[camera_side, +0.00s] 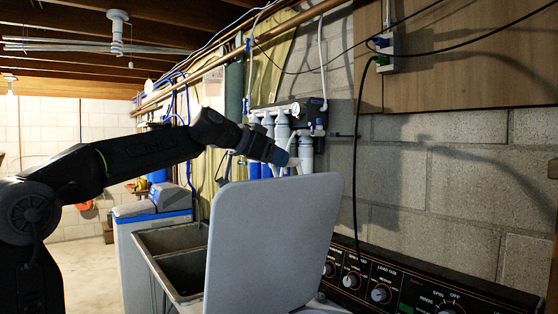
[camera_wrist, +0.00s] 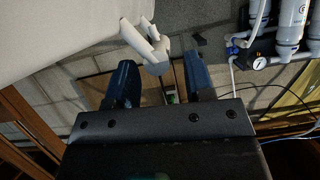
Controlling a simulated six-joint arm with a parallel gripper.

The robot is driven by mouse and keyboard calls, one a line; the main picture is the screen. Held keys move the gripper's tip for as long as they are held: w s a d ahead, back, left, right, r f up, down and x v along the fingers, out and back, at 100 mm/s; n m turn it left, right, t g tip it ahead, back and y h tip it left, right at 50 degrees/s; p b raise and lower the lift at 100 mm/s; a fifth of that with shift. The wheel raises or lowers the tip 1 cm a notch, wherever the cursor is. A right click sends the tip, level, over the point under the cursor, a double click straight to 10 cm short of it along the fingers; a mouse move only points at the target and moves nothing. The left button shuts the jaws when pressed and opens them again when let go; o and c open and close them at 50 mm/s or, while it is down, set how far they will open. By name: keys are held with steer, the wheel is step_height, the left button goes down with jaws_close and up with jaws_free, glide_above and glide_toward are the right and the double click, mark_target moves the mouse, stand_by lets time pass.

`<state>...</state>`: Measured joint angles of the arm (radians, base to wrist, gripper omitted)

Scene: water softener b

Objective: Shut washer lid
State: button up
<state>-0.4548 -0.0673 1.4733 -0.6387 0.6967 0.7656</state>
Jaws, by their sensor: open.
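The washer lid (camera_side: 272,245) is a pale grey panel with rounded corners, standing raised and nearly upright in the side view. A large pale surface (camera_wrist: 60,35) at the upper left of the wrist view may be this lid. My gripper (camera_side: 288,161) is just above the lid's top edge in the side view; I cannot tell its distance in depth or whether it touches. In the wrist view my gripper (camera_wrist: 160,82) has its two blue fingers apart. A white pronged piece (camera_wrist: 150,48) shows beyond them, and I cannot tell what it is.
The washer's control panel (camera_side: 400,288) with knobs runs along the block wall at right. A grey double sink (camera_side: 170,262) stands left of the lid. White water filters (camera_side: 282,128) with a gauge hang behind my gripper. A black cable (camera_side: 359,150) hangs down the wall.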

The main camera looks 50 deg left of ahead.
steer(key=shift+x, duration=1)
jaws_close()
